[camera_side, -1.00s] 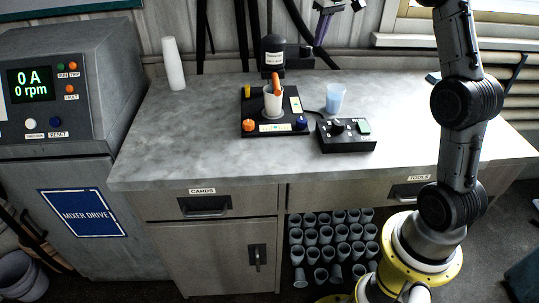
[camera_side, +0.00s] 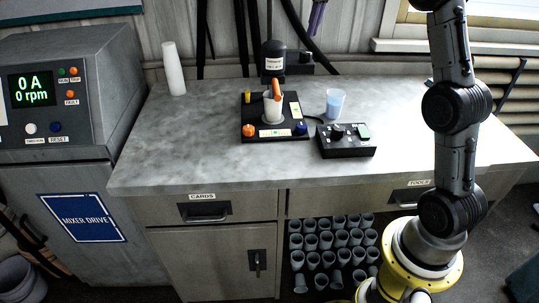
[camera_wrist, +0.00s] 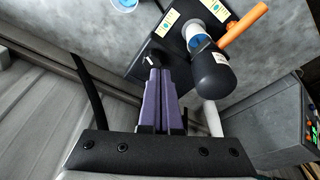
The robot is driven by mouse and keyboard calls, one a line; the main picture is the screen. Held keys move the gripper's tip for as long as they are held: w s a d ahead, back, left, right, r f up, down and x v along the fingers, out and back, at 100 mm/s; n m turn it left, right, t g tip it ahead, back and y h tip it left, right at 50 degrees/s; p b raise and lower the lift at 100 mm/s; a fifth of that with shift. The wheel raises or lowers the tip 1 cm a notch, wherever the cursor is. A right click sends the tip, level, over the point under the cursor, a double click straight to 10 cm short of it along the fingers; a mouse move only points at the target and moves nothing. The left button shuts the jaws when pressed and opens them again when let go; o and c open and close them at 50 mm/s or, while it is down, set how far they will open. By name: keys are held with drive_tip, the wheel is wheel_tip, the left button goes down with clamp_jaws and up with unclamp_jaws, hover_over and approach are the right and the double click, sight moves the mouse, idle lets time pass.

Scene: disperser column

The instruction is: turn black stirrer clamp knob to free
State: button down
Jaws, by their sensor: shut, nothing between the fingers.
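The black stirrer head (camera_side: 273,58) stands at the back of the black base plate, above a white cup (camera_side: 272,106) with an orange handle-like part. The black clamp knob (camera_side: 306,56) sits to the right of the head. In the wrist view a small black knob with a white mark (camera_wrist: 151,60) shows just beyond my fingertips, partly hidden by them. My gripper (camera_wrist: 162,72) has purple fingers that are shut and empty. In the side view only its purple finger end (camera_side: 316,20) shows at the top edge, above the knob. Contact with the knob cannot be told.
A control box (camera_side: 346,141) with its own black knob and a blue-filled cup (camera_side: 335,103) stand right of the base plate. A white cup stack (camera_side: 173,68) and the mixer drive cabinet (camera_side: 45,100) are at left. The bench front is clear.

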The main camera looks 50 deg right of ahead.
sight(306, 56)
drive_tip(key=shift+f, duration=3.45)
drive_tip(key=shift+w+d, duration=0.15)
drive_tip(key=shift+w, duration=0.15)
drive_tip(key=shift+s+d, duration=0.25)
drive_tip(key=shift+d, duration=0.85)
drive_tip(key=shift+s, duration=0.1)
